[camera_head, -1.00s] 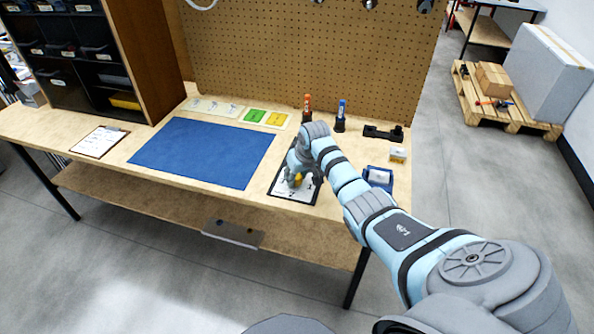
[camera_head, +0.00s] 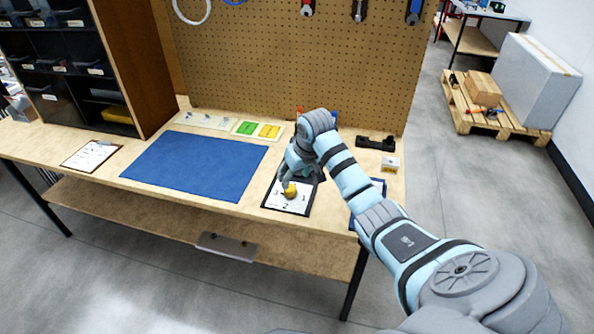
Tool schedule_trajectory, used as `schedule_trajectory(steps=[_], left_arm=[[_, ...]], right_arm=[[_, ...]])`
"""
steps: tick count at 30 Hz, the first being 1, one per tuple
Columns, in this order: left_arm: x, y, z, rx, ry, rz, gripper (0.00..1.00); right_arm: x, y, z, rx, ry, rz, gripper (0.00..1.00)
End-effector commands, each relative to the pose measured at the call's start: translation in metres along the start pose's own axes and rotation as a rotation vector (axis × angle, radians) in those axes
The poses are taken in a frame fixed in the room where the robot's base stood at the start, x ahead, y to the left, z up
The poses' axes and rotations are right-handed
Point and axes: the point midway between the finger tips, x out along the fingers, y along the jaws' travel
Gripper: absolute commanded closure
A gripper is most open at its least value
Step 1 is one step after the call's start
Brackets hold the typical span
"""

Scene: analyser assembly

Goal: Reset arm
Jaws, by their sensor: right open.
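My right arm reaches in from the lower right over the wooden workbench (camera_head: 225,220). My right gripper (camera_head: 285,185) is open, pointing down over a black-edged board with a white sheet (camera_head: 290,206). A small yellow object (camera_head: 290,189) shows at the fingertips; I cannot tell whether the fingers touch it. The wrist hides the far part of the board. My left gripper is not in view.
A blue mat (camera_head: 195,165) lies left of the board, with a clipboard (camera_head: 90,156) farther left. Green and yellow cards (camera_head: 258,129) lie behind. A black holder (camera_head: 376,143) and small white box (camera_head: 389,164) stand right. A pegboard (camera_head: 290,65) closes the back.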

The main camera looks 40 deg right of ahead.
Motion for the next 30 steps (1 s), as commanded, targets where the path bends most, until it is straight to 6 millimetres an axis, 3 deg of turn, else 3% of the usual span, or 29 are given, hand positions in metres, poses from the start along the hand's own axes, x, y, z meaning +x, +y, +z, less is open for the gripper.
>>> schedule_trajectory(steps=[3, 6, 23, 26, 29, 30], left_arm=[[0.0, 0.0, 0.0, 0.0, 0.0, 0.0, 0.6], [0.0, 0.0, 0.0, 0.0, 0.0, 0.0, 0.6], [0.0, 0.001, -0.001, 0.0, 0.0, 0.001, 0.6], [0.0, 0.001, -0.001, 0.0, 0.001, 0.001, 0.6], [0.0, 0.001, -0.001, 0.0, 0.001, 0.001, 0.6], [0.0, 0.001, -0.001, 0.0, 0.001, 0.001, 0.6]], right_arm=[[-0.025, 0.0, -0.001, -0.001, 0.002, 0.001, 0.49], [-0.036, 0.0, 0.0, -0.001, 0.0, 0.001, 0.49], [-0.037, -0.001, 0.002, -0.002, -0.002, 0.0, 0.49], [-0.023, -0.012, 0.02, -0.038, -0.014, 0.008, 0.49], [0.007, -0.036, 0.07, -0.118, -0.035, 0.02, 0.49], [0.018, -0.048, 0.095, -0.152, -0.043, 0.022, 0.49]])
